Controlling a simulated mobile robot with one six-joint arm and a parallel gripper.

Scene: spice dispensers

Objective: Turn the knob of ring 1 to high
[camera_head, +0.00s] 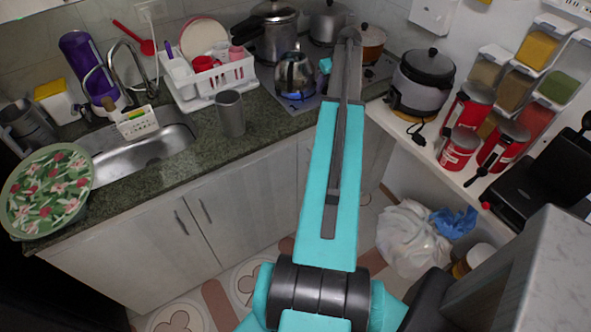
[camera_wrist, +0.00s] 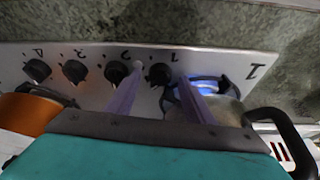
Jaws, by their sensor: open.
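A steel stove panel (camera_wrist: 95,52) in the wrist view carries a row of black knobs with upside-down printed labels. The rightmost knob (camera_wrist: 160,74) has a mark like a 1 by it. My gripper (camera_wrist: 160,71) is open, its two purple-grey fingers on either side of that knob; I cannot tell whether they touch it. A blue flame (camera_wrist: 206,84) burns at the ring by a large 1. A metal kettle (camera_head: 295,72) stands over the flame in the head view. There my gripper is hidden behind my arm, and the knobs cannot be made out.
An orange pot (camera_wrist: 28,112) stands at the left of the wrist view. A pressure cooker (camera_head: 275,38) and a dish rack (camera_head: 215,88) stand near the kettle. A rice cooker (camera_head: 422,85) stands right of my arm.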

